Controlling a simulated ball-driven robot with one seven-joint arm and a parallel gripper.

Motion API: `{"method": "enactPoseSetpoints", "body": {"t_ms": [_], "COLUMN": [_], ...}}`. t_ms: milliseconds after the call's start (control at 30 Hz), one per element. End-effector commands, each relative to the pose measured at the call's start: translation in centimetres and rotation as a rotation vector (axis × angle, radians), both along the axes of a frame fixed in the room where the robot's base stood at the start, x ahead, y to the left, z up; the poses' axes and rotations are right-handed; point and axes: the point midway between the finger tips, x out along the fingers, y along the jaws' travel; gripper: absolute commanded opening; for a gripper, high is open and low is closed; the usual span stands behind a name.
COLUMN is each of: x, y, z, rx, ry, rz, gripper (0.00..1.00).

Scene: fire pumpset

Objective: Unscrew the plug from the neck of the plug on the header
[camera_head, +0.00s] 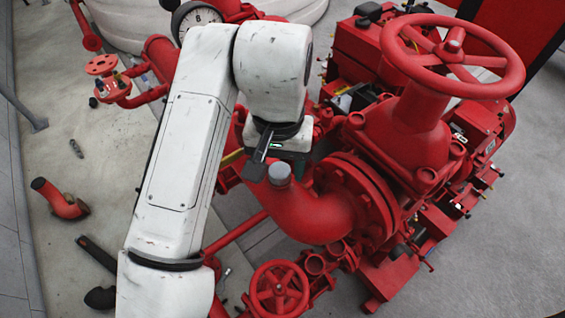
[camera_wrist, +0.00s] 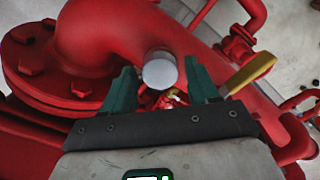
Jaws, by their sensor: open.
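The plug (camera_head: 279,172) is a round grey cap on a short neck on top of the red header pipe (camera_head: 305,212), which curves into a bolted flange. In the wrist view the plug (camera_wrist: 160,71) shows as a pale disc between the tips of my gripper's two green fingers. My gripper (camera_head: 276,166) is open, pointing down just above and beside the plug. A gap shows on each side of the plug in the wrist view. Whether the fingertips reach down to its height is hard to tell. The neck is mostly hidden beneath the plug.
A big red handwheel (camera_head: 452,55) stands on a valve at the right. A smaller handwheel (camera_head: 279,291) is below the header. A yellow lever (camera_wrist: 250,73) lies close right of my fingers. A loose red elbow (camera_head: 60,199) lies on the floor at left.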

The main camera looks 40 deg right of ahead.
Motion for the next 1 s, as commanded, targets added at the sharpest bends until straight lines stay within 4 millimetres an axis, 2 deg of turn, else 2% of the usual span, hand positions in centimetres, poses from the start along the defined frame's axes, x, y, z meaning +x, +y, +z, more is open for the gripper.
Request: {"method": "enactPoseSetpoints", "body": {"t_ms": [300, 467, 733, 1000], "x": [0.01, -0.01, 0.01, 0.01], "y": [0.02, 0.01, 0.01, 0.00], "z": [-0.16, -0.07, -0.19, -0.14], "rx": [0.002, 0.000, 0.002, 0.002], "ry": [0.001, 0.001, 0.000, 0.000], "rz": [-0.331, -0.404, -0.696, -0.856], "gripper": [0.60, 0.60, 0.60, 0.60]}}
